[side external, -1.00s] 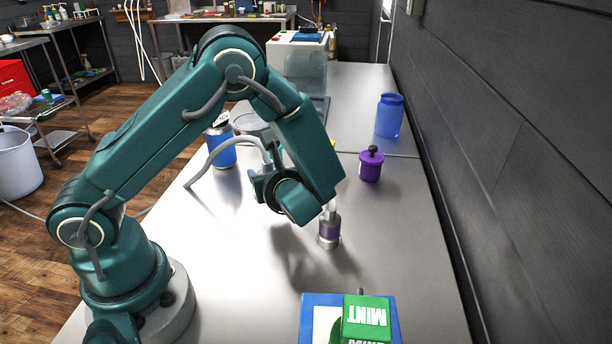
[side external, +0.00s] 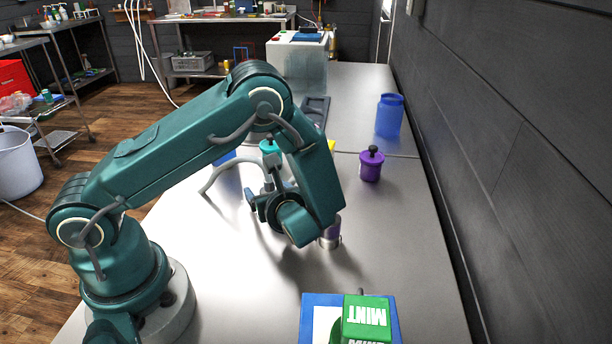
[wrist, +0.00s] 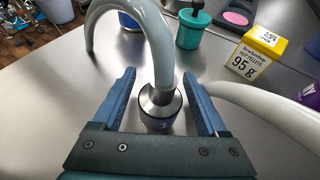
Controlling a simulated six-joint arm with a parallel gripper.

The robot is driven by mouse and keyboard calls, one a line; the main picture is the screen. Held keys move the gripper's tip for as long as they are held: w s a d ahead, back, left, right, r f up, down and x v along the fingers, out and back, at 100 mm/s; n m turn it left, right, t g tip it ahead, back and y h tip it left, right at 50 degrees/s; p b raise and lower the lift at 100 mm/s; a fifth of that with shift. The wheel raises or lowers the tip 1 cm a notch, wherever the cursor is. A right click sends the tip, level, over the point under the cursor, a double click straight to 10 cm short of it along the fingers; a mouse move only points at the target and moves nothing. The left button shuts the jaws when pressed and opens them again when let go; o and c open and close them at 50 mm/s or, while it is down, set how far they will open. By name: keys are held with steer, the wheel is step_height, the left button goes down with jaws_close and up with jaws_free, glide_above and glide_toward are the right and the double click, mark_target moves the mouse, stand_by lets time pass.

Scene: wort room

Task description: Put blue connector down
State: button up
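In the wrist view a connector (wrist: 160,106) with a silvery cone top and a dark, bluish band stands between my gripper's (wrist: 160,76) blue fingers. A grey hose (wrist: 150,30) arcs up from it. Narrow gaps show between the fingers and the connector, so my gripper looks open around it. Its lower end is mostly hidden, so I cannot tell whether it touches the table. In the side view my gripper (side external: 262,208) is low over the table and hides this connector. A second, purple-banded metal connector (side external: 331,234) stands on the table just right of my gripper.
A purple canister (side external: 371,165) and a blue jar (side external: 389,116) stand along the right side. A green mint box (side external: 365,318) is at the front. A teal canister (wrist: 193,28) and yellow pellet box (wrist: 258,52) stand ahead. A second pale hose (wrist: 262,103) crosses at right.

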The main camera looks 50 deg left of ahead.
steer(key=shift+r, duration=0.1)
steer(key=shift+d+r, duration=0.2)
steer(key=v, duration=1)
steer(key=shift+s+d, duration=0.1)
steer(key=shift+d, duration=0.15)
steer(key=shift+s+d+r, duration=0.25)
steer(key=shift+d+r, duration=0.05)
steer(key=shift+d, duration=0.05)
steer(key=s+d+r+n+t+h, duration=0.1)
steer(key=s+r+n+h, duration=0.3)
steer(key=n, duration=0.6)
steer(key=s+d+r+n+t+h, duration=0.1)
steer(key=s+r+n+h, duration=0.3)
steer(key=n+h, duration=0.5)
steer(key=shift+s+d+r+n, duration=0.4)
steer(key=shift+d+r+n, duration=0.35)
steer(key=shift+n, duration=0.25)
